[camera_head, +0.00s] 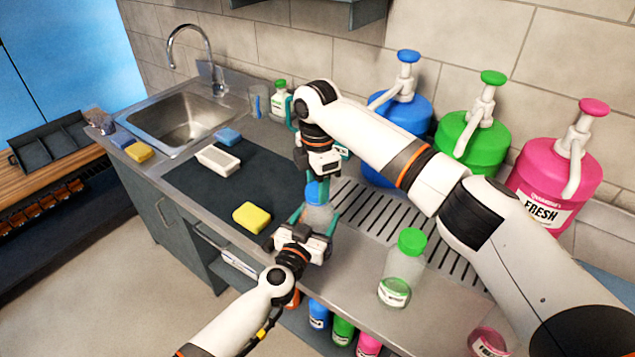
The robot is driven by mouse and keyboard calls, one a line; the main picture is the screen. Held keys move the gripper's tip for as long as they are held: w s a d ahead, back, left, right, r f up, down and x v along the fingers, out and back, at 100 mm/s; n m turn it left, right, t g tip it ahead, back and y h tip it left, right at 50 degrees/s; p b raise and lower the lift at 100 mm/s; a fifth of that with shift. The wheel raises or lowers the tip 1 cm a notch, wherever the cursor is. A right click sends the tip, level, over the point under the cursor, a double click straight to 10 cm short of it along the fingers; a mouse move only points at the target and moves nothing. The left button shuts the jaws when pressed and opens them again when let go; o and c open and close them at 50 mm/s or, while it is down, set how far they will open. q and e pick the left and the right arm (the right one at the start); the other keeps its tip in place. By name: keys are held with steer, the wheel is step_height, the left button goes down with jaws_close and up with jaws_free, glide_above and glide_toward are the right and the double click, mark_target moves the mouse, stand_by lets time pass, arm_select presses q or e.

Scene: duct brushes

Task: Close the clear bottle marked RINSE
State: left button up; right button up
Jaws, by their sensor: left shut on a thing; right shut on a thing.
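A clear bottle (319,217) with a blue cap (318,192) stands near the counter's front edge, between the dark mat and the drain grille. My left gripper (315,221) is shut around its body from the front, its teal fingers on either side. My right gripper (318,184) comes down from above and is shut on the blue cap, which sits at the bottle's top. Its fingertips are mostly hidden by its own body. The bottle's label is hidden, so I cannot read RINSE. Whether the cap is fully seated cannot be told.
A green-capped clear bottle (402,270) stands to the right. Blue (407,112), green (474,140) and pink (555,180) pump jugs line the wall. The dark mat (200,185) holds a yellow sponge (251,217) and a white brush block (218,160). A sink (185,120) lies behind left.

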steer(key=m, duration=0.4)
steer(key=shift+a+m, duration=0.1)
steer(key=shift+m, duration=0.3)
steer(key=m, duration=0.4)
steer(key=shift+m, duration=0.4)
steer(key=m, duration=0.4)
steer(key=shift+m, duration=0.4)
steer(key=m, duration=0.4)
steer(key=shift+m, duration=0.4)
steer(key=m, duration=1)
steer(key=shift+a, duration=0.1)
steer(key=m, duration=1)
steer(key=shift+m, duration=0.4)
